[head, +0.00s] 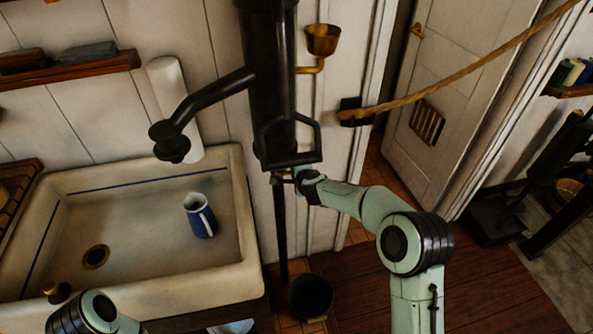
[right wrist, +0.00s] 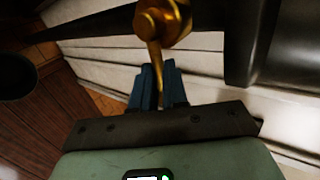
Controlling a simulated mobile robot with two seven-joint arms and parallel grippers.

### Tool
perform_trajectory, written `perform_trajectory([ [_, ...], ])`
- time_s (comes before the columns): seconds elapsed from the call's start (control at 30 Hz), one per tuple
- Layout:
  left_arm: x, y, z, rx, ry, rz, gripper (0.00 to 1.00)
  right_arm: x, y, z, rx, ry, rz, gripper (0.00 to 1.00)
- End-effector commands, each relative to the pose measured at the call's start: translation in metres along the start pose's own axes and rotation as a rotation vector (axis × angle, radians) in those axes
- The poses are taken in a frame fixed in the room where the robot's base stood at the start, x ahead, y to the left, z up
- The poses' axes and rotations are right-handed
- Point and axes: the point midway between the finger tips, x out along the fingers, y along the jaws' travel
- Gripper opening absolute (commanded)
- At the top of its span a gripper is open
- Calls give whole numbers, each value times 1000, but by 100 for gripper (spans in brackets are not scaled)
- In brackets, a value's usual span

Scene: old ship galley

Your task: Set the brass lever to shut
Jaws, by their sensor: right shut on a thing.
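The brass lever (right wrist: 154,65) hangs from a round brass valve body (right wrist: 164,22) in the right wrist view. My right gripper (right wrist: 157,82), with blue fingers, is shut on the lever's lower part. In the head view my right arm reaches to just under the black pump (head: 272,90). There a small piece of brass (head: 279,174) shows beside my wrist, and most of the lever is hidden. I cannot read any open or shut mark. Of my left arm only a link shows at the bottom left; its gripper is out of view.
A stone sink (head: 150,278) with a blue mug (head: 200,216) in it stands left of the pump. A dark bucket (head: 311,296) is on the floor below. A rope (head: 450,72) crosses the doorway at right. A brass cup (head: 322,39) is on the wall.

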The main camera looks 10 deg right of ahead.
Motion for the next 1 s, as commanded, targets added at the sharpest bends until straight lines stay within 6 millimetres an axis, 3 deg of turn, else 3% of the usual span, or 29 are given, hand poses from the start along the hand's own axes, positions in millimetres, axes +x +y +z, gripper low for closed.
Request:
perform_trajectory([
  [0.57,-5,2,-2,1,3,1,43,-1,-4,0,-31,22,-4,0],
  [0.6,-5,2,-2,1,3,1,43,-1,-4,0,-31,22,-4,16],
  [0.67,-5,2,-2,1,3,1,43,-1,-4,0,-31,21,-4,36],
  [1.0,-4,2,-2,1,3,1,43,-3,-2,0,-29,20,0,39],
])
